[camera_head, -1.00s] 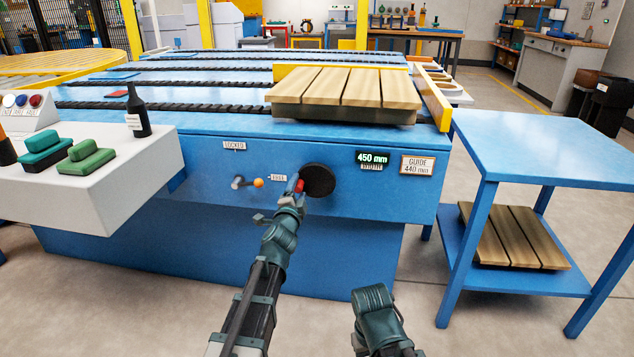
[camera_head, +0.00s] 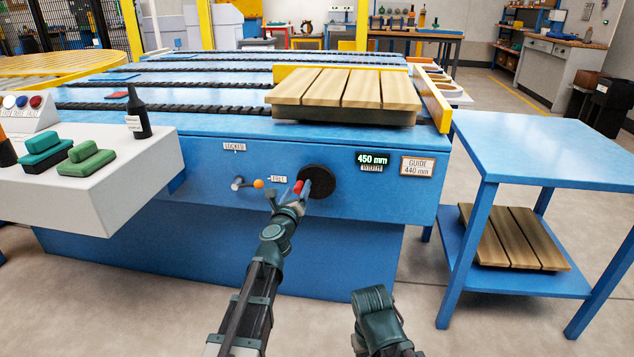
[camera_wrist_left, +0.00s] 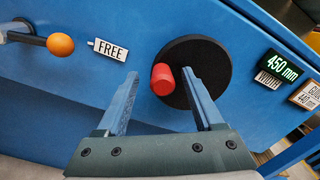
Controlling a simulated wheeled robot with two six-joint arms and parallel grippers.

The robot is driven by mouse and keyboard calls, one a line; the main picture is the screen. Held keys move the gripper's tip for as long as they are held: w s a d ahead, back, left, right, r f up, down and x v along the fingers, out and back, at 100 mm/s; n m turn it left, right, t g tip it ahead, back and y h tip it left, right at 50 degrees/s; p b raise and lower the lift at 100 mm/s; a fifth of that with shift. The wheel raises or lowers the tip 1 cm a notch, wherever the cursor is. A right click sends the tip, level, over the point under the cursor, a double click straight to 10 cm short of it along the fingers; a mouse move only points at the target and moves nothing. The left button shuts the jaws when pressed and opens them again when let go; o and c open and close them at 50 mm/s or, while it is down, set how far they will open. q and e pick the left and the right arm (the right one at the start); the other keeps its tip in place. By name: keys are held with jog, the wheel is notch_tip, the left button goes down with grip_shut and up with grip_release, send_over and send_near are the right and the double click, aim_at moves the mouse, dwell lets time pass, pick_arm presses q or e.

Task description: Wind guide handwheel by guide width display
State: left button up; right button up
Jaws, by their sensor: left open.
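The guide handwheel is a black disc (camera_head: 318,181) on the blue front panel, with a red knob (camera_head: 298,187) at its left side. In the left wrist view the handwheel (camera_wrist_left: 205,65) and red knob (camera_wrist_left: 163,80) lie ahead of my fingers. My left gripper (camera_head: 290,196) is open, its two blue fingers (camera_wrist_left: 163,92) on either side of the knob in that view; I cannot tell whether they touch it. The guide width display (camera_head: 372,159) reads 450 mm. A plate beside it (camera_head: 417,166) reads GUIDE 440 mm.
A lever with an orange knob (camera_head: 258,184) points toward the FREE label (camera_wrist_left: 107,49); a LOCKED label (camera_head: 234,147) is above. A wooden slatted load (camera_head: 345,88) sits on the conveyor by a yellow guide (camera_head: 436,105). A blue side table (camera_head: 545,145) stands right.

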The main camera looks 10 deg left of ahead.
pick_arm(q)
jog(key=m, duration=0.5)
jog(key=shift+r, duration=0.1)
jog(key=m, duration=0.7)
jog(key=shift+p, duration=0.35)
jog(key=shift+d, duration=0.1)
grip_shut()
jog(key=shift+f+n+b, duration=0.35)
jog(key=shift+n, duration=0.05)
jog(key=shift+d+f+n+b, duration=0.15)
jog(key=shift+f+n+b, duration=0.15)
jog(key=shift+n, duration=0.3)
jog(key=shift+d+f+n+b, duration=0.15)
jog(key=shift+n+b, duration=0.1)
jog(key=shift+n, duration=0.35)
jog(key=shift+f+n, duration=0.1)
jog(key=shift+n, duration=0.6)
